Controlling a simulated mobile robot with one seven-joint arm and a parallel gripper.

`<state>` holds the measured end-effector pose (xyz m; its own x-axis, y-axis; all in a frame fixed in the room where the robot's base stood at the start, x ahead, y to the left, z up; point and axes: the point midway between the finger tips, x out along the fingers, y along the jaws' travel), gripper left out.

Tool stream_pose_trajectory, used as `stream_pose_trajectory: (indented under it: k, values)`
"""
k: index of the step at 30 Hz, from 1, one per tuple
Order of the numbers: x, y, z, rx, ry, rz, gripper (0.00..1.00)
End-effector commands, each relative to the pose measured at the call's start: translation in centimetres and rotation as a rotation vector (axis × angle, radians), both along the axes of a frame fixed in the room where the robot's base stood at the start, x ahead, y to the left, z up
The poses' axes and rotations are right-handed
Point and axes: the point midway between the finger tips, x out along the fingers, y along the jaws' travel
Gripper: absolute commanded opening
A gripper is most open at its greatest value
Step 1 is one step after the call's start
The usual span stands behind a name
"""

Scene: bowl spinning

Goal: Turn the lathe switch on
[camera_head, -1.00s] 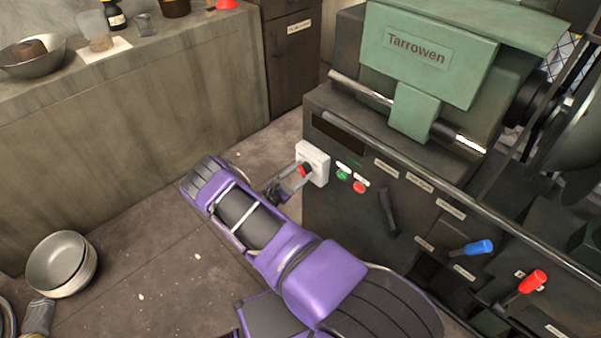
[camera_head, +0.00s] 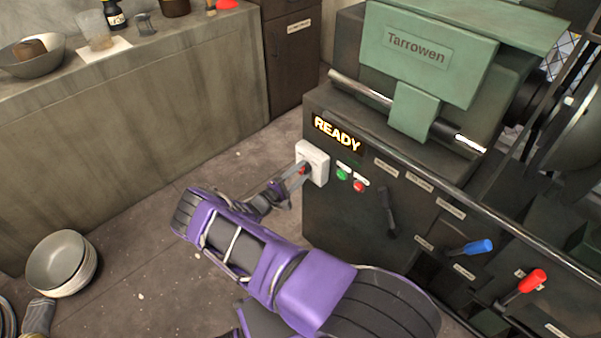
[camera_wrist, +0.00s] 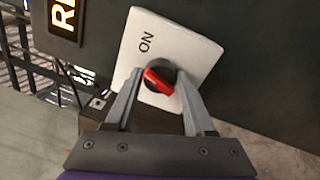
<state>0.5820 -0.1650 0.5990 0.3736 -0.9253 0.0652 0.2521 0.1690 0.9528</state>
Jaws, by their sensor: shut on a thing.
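The lathe switch is a red knob on a black round base (camera_wrist: 158,80), set in a white plate (camera_head: 318,152) at the upper left of the lathe's front panel. The plate reads "ON" in the wrist view. My gripper (camera_wrist: 158,82) is at the switch with one finger on each side of the red knob, shut on it. The knob lies tilted in the wrist view. In the head view the fingers (camera_head: 296,176) partly hide the knob. The lathe's display (camera_head: 337,134) is lit and reads "READY".
Green (camera_head: 342,174) and red (camera_head: 359,186) buttons sit right of the switch. A black lever (camera_head: 388,210), a blue-handled lever (camera_head: 472,248) and a red-handled lever (camera_head: 525,288) stick out farther right. Stacked bowls (camera_head: 62,264) stand at the lower left.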

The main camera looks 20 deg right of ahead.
Motion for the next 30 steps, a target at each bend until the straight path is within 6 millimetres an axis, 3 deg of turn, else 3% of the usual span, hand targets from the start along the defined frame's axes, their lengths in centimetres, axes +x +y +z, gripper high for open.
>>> stream_pose_trajectory:
  k: [15, 30]
  values:
    - [0.02, 0.02, -0.27, 0.137, -0.372, 0.0, 0.0]
    - [0.01, -0.03, -0.28, 0.177, -0.481, -0.001, 0.0]
